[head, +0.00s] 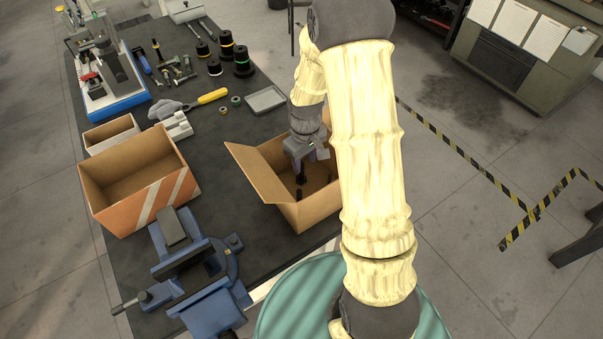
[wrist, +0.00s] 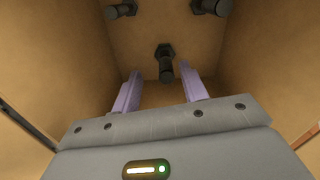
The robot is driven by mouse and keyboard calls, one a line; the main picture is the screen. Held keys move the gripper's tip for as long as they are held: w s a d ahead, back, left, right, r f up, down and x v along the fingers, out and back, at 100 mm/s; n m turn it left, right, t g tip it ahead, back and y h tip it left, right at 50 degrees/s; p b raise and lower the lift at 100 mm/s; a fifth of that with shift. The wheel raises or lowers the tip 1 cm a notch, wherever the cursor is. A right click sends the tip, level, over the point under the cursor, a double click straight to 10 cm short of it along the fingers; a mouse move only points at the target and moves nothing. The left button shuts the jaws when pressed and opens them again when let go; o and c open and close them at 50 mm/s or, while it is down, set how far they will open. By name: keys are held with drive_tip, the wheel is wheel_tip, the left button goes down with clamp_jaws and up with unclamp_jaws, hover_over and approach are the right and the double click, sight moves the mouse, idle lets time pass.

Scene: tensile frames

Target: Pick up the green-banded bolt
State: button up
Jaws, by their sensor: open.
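My gripper (head: 301,172) reaches down into an open cardboard box (head: 322,206) on the table. In the wrist view its two pale purple fingers (wrist: 160,88) are apart, with nothing held. A dark hex-headed bolt (wrist: 164,62) stands on the box floor just beyond the fingertips, roughly in line with the gap. A second dark bolt (wrist: 120,9) is at the top left and a third (wrist: 211,6) at the top right, partly cut off. No green band can be made out on any of them. The head view shows little of the box's inside.
The box walls rise close around my gripper. An orange-striped carton (head: 133,205), a blue vise (head: 205,265) and a grey tray (head: 265,100) are on the table. Banded black cylinders (head: 227,45) and several loose bolts (head: 182,72) stand or lie farther back.

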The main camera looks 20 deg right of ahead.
drive_tip(key=f, duration=0.2)
drive_tip(key=a+f+p, duration=0.1)
drive_tip(key=f, duration=0.1)
drive_tip(key=shift+w+f, duration=0.15)
drive_tip(key=shift+f, duration=0.45)
drive_tip(key=shift+c, duration=0.3)
clamp_jaws()
